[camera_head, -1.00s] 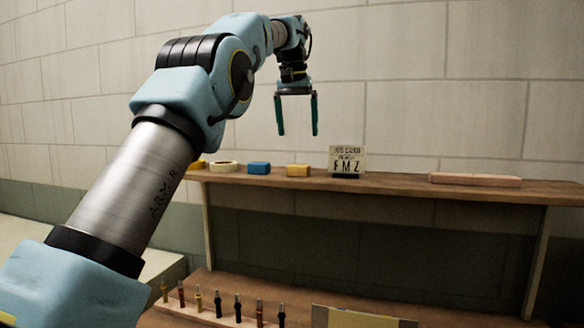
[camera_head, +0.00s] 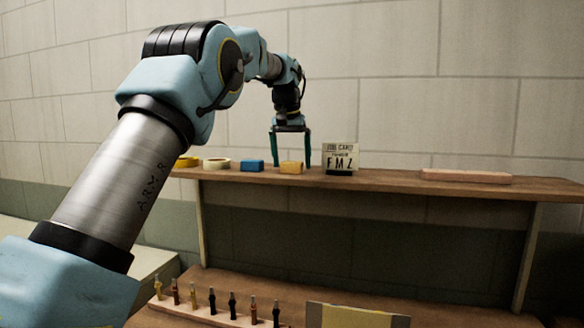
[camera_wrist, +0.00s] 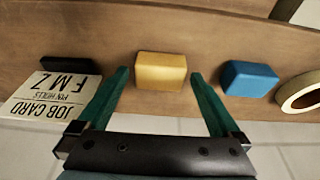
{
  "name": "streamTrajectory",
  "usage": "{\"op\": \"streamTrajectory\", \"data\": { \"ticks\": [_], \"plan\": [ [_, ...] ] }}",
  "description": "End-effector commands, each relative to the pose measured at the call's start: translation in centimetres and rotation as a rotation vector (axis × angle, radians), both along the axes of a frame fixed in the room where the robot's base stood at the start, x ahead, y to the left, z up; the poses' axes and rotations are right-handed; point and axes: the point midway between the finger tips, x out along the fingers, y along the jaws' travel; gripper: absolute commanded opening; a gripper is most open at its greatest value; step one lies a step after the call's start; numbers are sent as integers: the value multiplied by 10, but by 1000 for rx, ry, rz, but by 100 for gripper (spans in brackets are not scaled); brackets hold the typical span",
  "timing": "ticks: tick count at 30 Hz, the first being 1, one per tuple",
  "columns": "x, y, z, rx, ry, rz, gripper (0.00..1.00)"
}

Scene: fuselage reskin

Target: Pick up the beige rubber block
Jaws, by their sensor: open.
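The beige rubber block (camera_head: 291,167) sits on the wooden shelf, between a blue block and the job card. In the wrist view the beige block (camera_wrist: 161,71) is yellowish and lies between the two green fingers, toward their tips. My gripper (camera_head: 290,166) is open, with its fingers pointing down and one at each side of the beige block in the head view. In the wrist view my gripper (camera_wrist: 160,76) shows a gap between each finger and the block. Nothing is held.
The blue block (camera_head: 253,166) stands close left of the gripper, then a cream tape roll (camera_head: 216,164) and a yellow roll (camera_head: 187,161). The job card (camera_head: 341,158) stands close right. A long pinkish bar (camera_head: 466,176) lies farther right on the shelf (camera_head: 400,182). The wall is behind.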

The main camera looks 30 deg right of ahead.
Motion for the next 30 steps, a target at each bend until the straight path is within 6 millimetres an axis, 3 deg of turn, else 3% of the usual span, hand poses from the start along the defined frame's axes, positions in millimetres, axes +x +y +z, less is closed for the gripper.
{"op": "streamTrajectory", "data": {
  "ticks": [4,25,30],
  "plan": [
    [0,0,0,0,0,0,98],
    [0,0,0,1,1,0,19],
    [0,0,0,1,1,0,18]
  ]
}}
